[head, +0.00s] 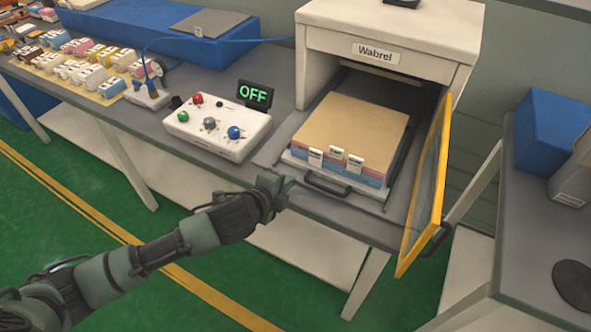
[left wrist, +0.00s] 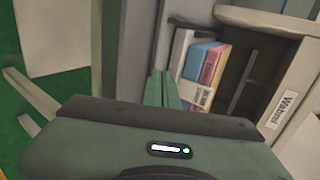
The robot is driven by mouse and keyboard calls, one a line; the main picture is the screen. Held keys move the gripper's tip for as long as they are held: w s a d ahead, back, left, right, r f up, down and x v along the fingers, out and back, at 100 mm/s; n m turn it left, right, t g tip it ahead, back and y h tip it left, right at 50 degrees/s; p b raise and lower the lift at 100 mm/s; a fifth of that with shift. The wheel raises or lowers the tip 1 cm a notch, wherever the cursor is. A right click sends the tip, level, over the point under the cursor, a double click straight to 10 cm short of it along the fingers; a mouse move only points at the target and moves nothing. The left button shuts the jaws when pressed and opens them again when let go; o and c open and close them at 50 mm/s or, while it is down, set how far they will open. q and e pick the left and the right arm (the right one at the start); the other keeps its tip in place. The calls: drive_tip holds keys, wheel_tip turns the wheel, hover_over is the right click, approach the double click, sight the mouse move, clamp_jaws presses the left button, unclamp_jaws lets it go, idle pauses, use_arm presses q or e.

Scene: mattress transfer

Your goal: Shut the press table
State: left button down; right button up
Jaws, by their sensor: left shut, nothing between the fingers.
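The press table (head: 265,152) is a grey sliding plate that sticks out of the front of the white press (head: 375,30) labelled "Wabrel". It has a black handle (head: 327,187) at its front edge. A block with a tan top and pink and blue layers (head: 352,122) lies on it, with several white tags along its front. My left gripper (head: 288,182) is shut and empty, just left of the black handle and apart from it as far as I can tell. In the left wrist view its fingers (left wrist: 162,90) are together, beside the layered block (left wrist: 205,72). My right gripper does not show.
The press's yellow-framed door (head: 428,185) stands open on the right. A control box (head: 217,132) with coloured knobs and a display (head: 255,94) reading "OFF" sits left of the table. A grey side table (head: 545,240) with a blue bin stands at right.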

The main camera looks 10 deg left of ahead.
sight(301, 168)
use_arm(q)
drive_tip(key=w, duration=0.1)
drive_tip(key=w+d, duration=0.1)
drive_tip(key=w, duration=0.1)
drive_tip(key=shift+w+d+p, duration=0.1)
drive_tip(key=shift+w+p, duration=0.1)
drive_tip(key=shift+p, duration=0.2)
drive_tip(key=shift+w, duration=0.3)
drive_tip(key=shift+w+d, duration=0.1)
